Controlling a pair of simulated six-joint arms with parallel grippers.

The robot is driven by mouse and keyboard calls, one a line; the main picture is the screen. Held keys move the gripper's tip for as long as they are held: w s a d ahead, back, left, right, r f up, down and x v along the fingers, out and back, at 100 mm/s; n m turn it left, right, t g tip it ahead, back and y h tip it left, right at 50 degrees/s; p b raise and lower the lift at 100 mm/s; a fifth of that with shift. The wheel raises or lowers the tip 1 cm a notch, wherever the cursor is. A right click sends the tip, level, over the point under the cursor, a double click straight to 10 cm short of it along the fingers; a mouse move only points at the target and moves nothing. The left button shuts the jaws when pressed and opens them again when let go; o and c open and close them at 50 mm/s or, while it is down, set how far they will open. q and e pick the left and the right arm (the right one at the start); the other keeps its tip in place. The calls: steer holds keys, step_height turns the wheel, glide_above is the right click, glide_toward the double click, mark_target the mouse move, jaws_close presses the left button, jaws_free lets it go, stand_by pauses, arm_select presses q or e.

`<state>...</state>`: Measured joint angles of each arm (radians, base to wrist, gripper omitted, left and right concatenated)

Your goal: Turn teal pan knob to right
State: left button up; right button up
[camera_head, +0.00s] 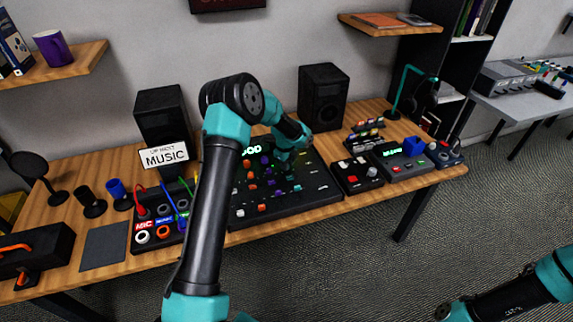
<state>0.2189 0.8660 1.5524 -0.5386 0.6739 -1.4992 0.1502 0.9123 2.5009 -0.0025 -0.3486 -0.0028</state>
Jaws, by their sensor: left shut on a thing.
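The black mixer (322,190) lies in the middle of the desk with rows of small coloured knobs and a lit green display (250,149). My left gripper (283,156) points down at the mixer's upper right part and is shut on a small knob there. The gripper hides that knob, so its colour and which way it points cannot be made out; it appears to be the teal pan knob. My right arm shows at the lower right, off the desk. Its gripper end (443,311) is at the bottom edge, too small and cut off to read.
Two black speakers (323,97) stand behind the mixer. A cable box (145,237) with coloured cables and a "MUSIC" sign (165,156) are on the left. A small box with buttons (357,176) and a grey unit (396,158) sit close on the right.

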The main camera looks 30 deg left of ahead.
arm_select(q)
steer(key=shift+m, duration=0.8)
steer(key=o, duration=0.9)
steer(key=r, duration=1.7)
steer(key=shift+s+a+r, duration=0.1)
steer(key=shift+s+r, duration=0.1)
steer(key=shift+s, duration=0.15)
